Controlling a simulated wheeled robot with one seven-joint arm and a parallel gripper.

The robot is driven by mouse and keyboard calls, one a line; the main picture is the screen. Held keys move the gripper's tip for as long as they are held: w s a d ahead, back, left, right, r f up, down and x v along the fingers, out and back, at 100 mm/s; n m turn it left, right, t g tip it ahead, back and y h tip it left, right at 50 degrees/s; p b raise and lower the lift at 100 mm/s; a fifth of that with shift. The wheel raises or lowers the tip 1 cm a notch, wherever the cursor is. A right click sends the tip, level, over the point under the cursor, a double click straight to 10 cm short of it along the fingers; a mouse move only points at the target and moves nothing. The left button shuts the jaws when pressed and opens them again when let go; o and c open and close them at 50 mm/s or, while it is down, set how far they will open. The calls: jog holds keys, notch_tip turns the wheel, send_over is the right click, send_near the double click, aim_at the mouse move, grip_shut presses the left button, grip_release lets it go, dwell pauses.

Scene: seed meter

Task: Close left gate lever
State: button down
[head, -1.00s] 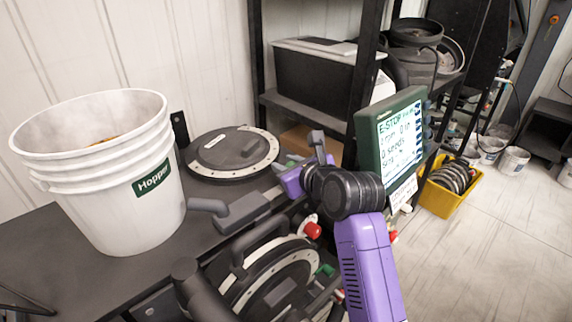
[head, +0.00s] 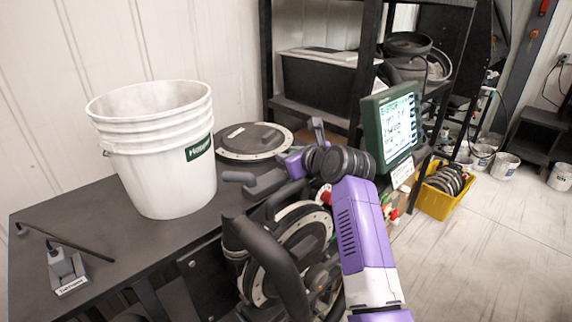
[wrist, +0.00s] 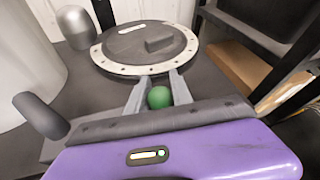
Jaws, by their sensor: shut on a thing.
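A green round knob (wrist: 159,97), which looks like the end of the gate lever, sits between the two grey fingers of my gripper (wrist: 157,86) in the wrist view. The fingers are shut on it. The rest of the lever is hidden below the purple hand, and I cannot tell its angle. In the head view my gripper (head: 291,160) is just right of the round black lid with a pale rim (head: 250,141), and the knob is not clearly seen there.
A dark crank-like handle (head: 240,177) stands left of my gripper; its grip also shows in the wrist view (wrist: 41,115). A white Hopper bucket (head: 155,160) is further left. A green-framed screen (head: 391,128) stands close on the right.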

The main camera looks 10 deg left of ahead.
jog(key=shift+s+a+f, duration=0.15)
jog(key=shift+a, duration=0.1)
jog(key=c, duration=1.1)
grip_release()
jog(key=shift+s, duration=0.15)
jog(key=shift+c, duration=0.2)
jog(key=shift+r, duration=0.3)
notch_tip(320, 180, up, 20)
jog(key=b, duration=0.3)
jog(key=shift+f+b, duration=0.2)
jog(key=shift+b, duration=0.15)
